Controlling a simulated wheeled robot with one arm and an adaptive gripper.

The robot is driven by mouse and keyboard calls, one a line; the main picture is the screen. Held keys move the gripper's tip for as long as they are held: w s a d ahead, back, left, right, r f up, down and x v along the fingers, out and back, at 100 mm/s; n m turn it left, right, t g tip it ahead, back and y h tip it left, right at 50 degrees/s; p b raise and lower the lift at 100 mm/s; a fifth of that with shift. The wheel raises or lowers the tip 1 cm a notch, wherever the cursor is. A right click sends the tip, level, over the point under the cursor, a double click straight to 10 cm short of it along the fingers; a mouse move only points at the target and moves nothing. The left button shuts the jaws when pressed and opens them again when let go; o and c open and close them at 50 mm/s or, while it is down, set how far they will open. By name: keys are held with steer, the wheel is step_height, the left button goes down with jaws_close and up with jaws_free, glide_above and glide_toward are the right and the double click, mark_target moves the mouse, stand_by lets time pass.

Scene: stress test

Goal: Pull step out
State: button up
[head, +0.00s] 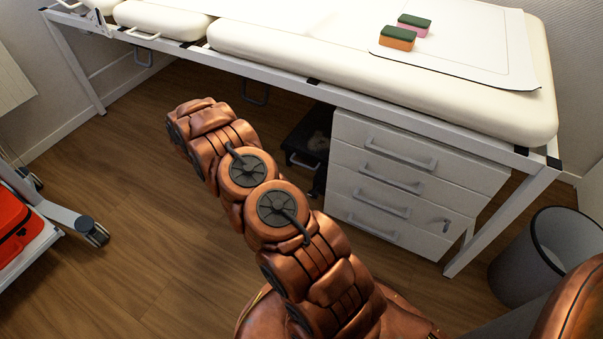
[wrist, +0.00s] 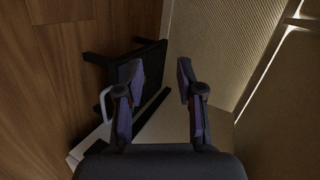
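The black step (head: 308,140) stands on the floor under the couch, just left of the drawer unit, with a light handle (head: 303,161) on its front. My gripper is hidden in the head view.
A white drawer unit (head: 405,185) stands right of the step. The padded couch (head: 300,50) with its white frame is above. A grey bin (head: 545,260) is at right, a wheeled trolley (head: 50,215) at left. Wooden floor (head: 130,200) is clear between.

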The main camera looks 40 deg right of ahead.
steer(key=s+d+f+m+g+h+b, duration=0.4)
steer(key=s+f, duration=0.4)
steer(key=f, duration=0.4)
steer(key=m+g+b, duration=0.3)
glide_toward(302, 165)
steer(key=d+f, duration=0.2)
steer(key=d, duration=0.1)
steer(key=shift+r+b+x, duration=0.25)
steer(key=shift+b+x, duration=0.6)
steer(key=shift+x, duration=0.85)
steer(key=shift+r+b+x, duration=0.2)
steer(key=shift+b+x, duration=0.65)
steer(key=shift+x, duration=0.9)
steer(key=shift+w+d, duration=0.1)
steer(key=shift+w, duration=0.05)
jaws_close()
